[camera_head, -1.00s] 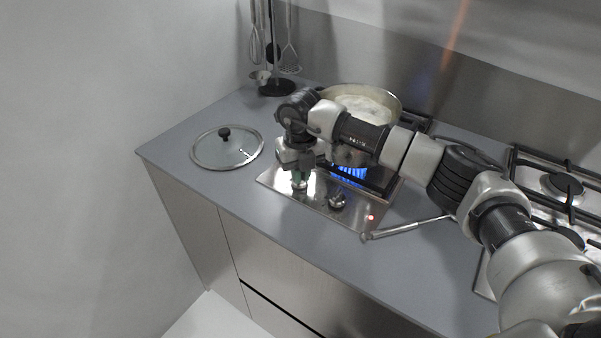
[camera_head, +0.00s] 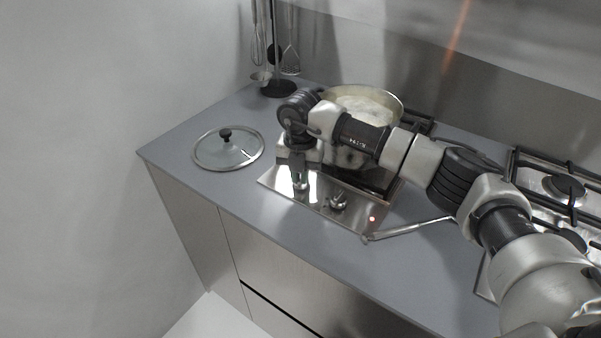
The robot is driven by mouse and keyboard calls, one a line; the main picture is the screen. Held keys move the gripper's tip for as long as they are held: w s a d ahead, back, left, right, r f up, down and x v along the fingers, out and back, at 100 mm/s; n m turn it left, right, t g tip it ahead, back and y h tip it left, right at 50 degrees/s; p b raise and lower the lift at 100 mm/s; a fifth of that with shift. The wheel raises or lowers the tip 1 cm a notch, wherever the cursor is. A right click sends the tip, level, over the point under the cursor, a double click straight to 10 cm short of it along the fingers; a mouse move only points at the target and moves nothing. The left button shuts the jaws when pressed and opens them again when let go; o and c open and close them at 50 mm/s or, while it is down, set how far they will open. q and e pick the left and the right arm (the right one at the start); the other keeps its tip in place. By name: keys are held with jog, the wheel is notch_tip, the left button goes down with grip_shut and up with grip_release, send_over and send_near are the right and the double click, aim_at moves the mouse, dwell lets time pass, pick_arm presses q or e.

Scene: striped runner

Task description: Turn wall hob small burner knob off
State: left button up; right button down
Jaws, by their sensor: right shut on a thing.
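The wall hob (camera_head: 325,211) is a steel plate set in the grey counter, with two knobs along its front. My right gripper (camera_head: 300,179) points down over its left part and is shut on the left knob (camera_head: 300,187), which is mostly hidden by the fingers. The right knob (camera_head: 338,202) stands free beside it. A wide pot (camera_head: 362,102) with pale contents sits on the hob behind my right arm. No blue flame shows under the pot. Most of the burner is hidden. My left gripper is out of view.
A glass lid (camera_head: 228,150) lies on the counter to the left. A utensil stand (camera_head: 278,88) is at the back left. A metal-handled utensil (camera_head: 408,228) lies right of the hob. Another gas hob (camera_head: 565,195) is at the far right. A red light (camera_head: 372,219) glows on the wall hob.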

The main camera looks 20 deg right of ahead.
dwell(0.3)
jog(key=c, duration=1.2)
grip_release()
notch_tip(320, 180, up, 11)
jog(key=b, duration=0.1)
jog(key=shift+f, duration=0.1)
